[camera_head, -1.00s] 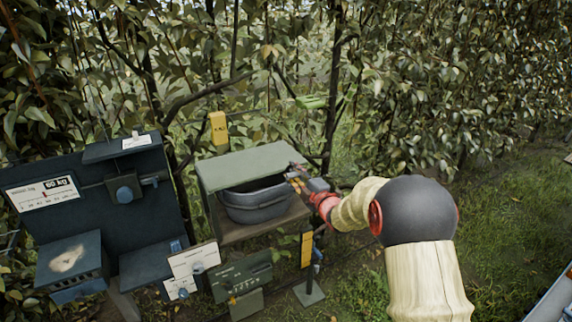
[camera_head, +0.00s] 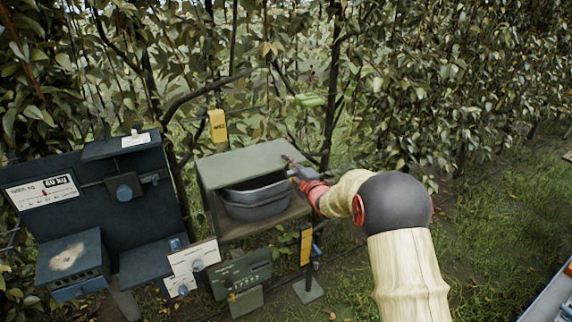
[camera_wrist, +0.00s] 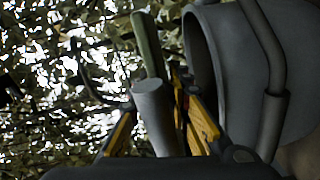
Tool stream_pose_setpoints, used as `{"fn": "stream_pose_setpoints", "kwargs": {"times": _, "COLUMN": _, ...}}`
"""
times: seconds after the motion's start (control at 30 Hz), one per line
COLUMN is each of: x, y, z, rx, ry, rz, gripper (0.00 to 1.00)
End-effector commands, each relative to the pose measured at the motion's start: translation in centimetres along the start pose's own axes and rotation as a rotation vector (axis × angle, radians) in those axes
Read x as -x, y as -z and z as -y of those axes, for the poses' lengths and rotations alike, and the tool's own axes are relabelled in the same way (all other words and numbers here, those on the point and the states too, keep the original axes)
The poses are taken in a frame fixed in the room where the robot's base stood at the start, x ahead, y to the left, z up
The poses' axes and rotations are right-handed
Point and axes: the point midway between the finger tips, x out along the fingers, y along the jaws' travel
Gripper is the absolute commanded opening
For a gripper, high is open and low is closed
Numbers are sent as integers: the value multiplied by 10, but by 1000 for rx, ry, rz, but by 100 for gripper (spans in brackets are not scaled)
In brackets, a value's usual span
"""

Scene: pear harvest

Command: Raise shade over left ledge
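The shade (camera_head: 245,160) is a flat grey-green panel over a wooden ledge (camera_head: 238,230) left of my arm. It sits tilted above a grey bucket (camera_head: 258,207), whose rim and dark inside show below its front edge. My gripper (camera_head: 293,174) is at the shade's right front corner. In the wrist view, the yellow fingers of my gripper (camera_wrist: 158,115) close on either side of a grey cylindrical bar (camera_wrist: 154,100), which looks like the shade's handle. The shade's edge (camera_wrist: 148,45) appears as a green strip behind it. The exact finger contact is partly hidden.
A dark weighing stand (camera_head: 90,215) with a dial is at the left. White cards (camera_head: 195,262) and a green panel (camera_head: 240,275) stand below the ledge. Foliage and branches are close behind; grass on the right is open.

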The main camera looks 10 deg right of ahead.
Motion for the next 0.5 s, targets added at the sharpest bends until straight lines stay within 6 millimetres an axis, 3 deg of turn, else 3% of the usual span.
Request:
{"fn": "stream_pose_setpoints", "kwargs": {"times": 0.3, "x": 0, "y": 0, "z": 0, "rx": 0, "ry": 0, "rz": 0, "gripper": 0}}
{"fn": "stream_pose_setpoints", "kwargs": {"times": 0.5, "x": 0, "y": 0, "z": -1, "rx": 0, "ry": -1, "rz": 0, "gripper": 0}}
